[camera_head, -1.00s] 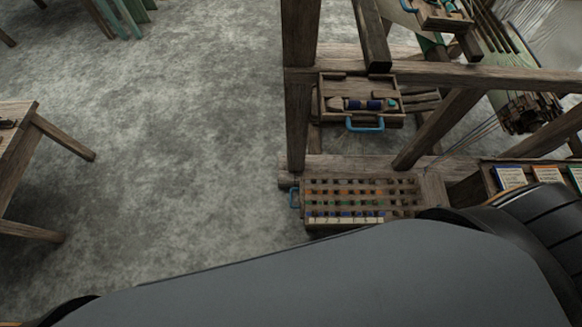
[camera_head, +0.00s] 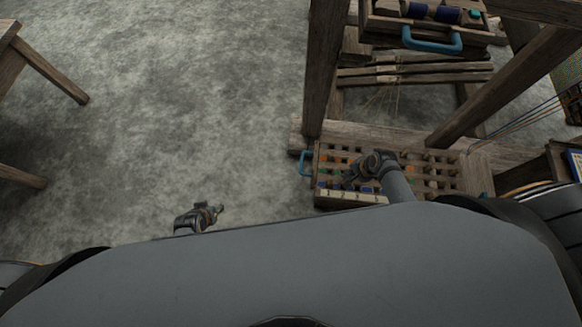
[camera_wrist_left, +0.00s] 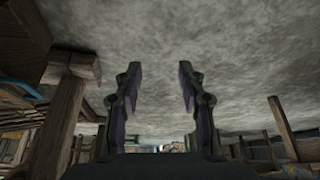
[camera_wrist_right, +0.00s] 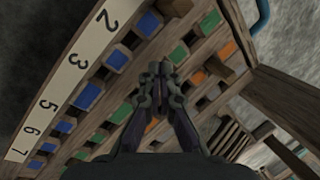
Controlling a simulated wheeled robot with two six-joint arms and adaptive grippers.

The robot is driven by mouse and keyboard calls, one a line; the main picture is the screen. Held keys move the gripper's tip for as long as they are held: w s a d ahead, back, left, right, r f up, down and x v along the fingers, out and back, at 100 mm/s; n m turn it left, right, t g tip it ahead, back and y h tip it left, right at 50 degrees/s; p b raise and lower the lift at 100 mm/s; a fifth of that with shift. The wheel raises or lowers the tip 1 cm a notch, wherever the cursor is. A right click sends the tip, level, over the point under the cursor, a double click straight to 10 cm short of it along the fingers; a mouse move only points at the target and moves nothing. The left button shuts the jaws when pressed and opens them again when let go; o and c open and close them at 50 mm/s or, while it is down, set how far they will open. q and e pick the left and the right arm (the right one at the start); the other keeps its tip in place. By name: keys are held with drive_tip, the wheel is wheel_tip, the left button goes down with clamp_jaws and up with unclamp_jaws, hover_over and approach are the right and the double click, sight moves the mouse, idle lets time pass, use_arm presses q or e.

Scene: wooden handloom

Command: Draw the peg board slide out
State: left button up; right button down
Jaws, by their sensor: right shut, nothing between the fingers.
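The peg board (camera_head: 440,174) is a wooden slide with rows of square holes and coloured blocks, low on the loom frame in the head view. A blue handle (camera_head: 304,163) stands at its left end. My right gripper (camera_head: 352,177) is shut and empty over the board's left half, apart from the handle. In the right wrist view the right gripper (camera_wrist_right: 160,70) points at the peg board (camera_wrist_right: 135,75), with the handle (camera_wrist_right: 261,16) at the top right. My left gripper (camera_head: 219,209) is left of the board over bare floor. In the left wrist view the left gripper (camera_wrist_left: 160,75) is open and empty.
A wooden drawer with a blue handle (camera_head: 432,42) sits above the board. A loom post (camera_head: 322,70) rises behind the board's left end, and a diagonal beam (camera_head: 500,90) crosses at right. A wooden table (camera_head: 45,62) stands at far left. The floor left of the board is clear.

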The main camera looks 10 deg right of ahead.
drive_tip(key=w+a+m+y+b, duration=0.1)
drive_tip(key=w+a+b, duration=0.1)
drive_tip(key=b, duration=0.1)
drive_tip(key=w+a+m+y+b, duration=0.1)
drive_tip(key=w+b, duration=0.1)
drive_tip(key=b, duration=0.1)
drive_tip(key=shift+a+f, duration=0.1)
drive_tip(key=shift+a, duration=0.3)
drive_tip(key=w+r+m+y+b, duration=0.1)
drive_tip(key=m, duration=0.1)
drive_tip(key=w+a+r+m+y+b, duration=0.1)
drive_tip(key=m, duration=0.1)
drive_tip(key=w+a+r+m+y+b, duration=0.1)
drive_tip(key=r+m, duration=0.1)
drive_tip(key=shift+w+m+b, duration=0.3)
drive_tip(key=shift+w+m, duration=0.1)
drive_tip(key=shift+w+a+r, duration=0.1)
drive_tip(key=shift+a+r, duration=0.05)
drive_tip(key=shift+r, duration=0.1)
use_arm(q)
drive_tip(key=w+d+r+t+h, duration=0.1)
drive_tip(key=w+d+r+t, duration=0.2)
drive_tip(key=w+r, duration=0.1)
drive_tip(key=shift+d+r, duration=0.3)
drive_tip(key=shift+d, duration=0.05)
drive_tip(key=shift+w, duration=0.2)
